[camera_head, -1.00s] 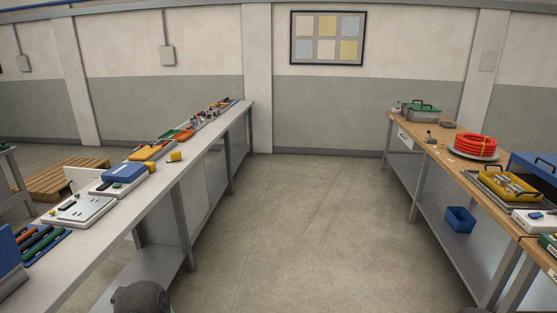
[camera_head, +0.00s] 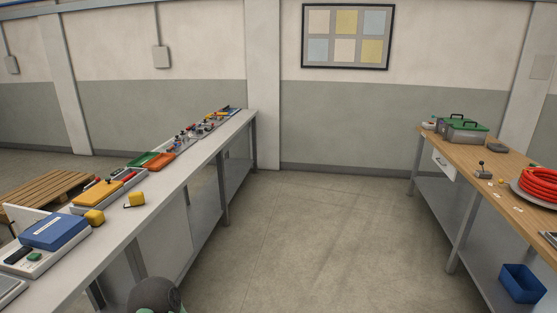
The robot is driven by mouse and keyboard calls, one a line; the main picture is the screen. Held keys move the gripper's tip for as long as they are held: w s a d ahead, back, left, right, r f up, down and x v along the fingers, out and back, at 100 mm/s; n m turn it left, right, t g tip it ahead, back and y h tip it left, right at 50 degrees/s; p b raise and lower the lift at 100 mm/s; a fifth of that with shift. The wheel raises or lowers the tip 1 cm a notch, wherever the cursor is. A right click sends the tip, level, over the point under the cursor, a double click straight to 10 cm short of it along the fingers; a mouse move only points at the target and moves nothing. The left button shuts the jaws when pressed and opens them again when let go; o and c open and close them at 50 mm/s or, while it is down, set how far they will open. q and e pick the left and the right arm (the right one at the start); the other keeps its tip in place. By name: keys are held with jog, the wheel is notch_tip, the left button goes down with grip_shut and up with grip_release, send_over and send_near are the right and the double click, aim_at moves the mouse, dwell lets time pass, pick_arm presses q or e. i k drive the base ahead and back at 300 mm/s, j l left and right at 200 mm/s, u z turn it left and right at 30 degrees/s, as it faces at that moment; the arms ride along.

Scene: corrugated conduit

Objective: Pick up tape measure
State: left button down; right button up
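A small yellow item with a dark edge (camera_head: 135,199), which looks like a tape measure, sits near the front edge of the long left workbench (camera_head: 112,232). A second yellow block-like item (camera_head: 94,217) is just to its left, beside the blue case. At this size I cannot tell for sure which of the two is the tape measure. Both rest apart from me. A dark rounded part of my own left arm shows at the bottom edge, but neither gripper is in view.
A blue case (camera_head: 55,232), a yellow case (camera_head: 101,192) and green and orange trays (camera_head: 160,162) line the left bench. The right wooden bench (camera_head: 475,162) bears a red hose coil (camera_head: 540,184) and green-lidded toolboxes (camera_head: 466,129). The floor (camera_head: 310,235) between them is clear.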

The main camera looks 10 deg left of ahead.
aim_at(137, 198)
jog(key=i+u, duration=0.25)
jog(key=i, duration=0.25)
jog(key=i+u, duration=0.25)
jog(key=i, duration=0.25)
jog(key=i+l+u, duration=0.25)
jog(key=i, duration=0.2)
jog(key=i+l+u, duration=0.3)
jog(key=i, duration=0.2)
jog(key=j, duration=0.1)
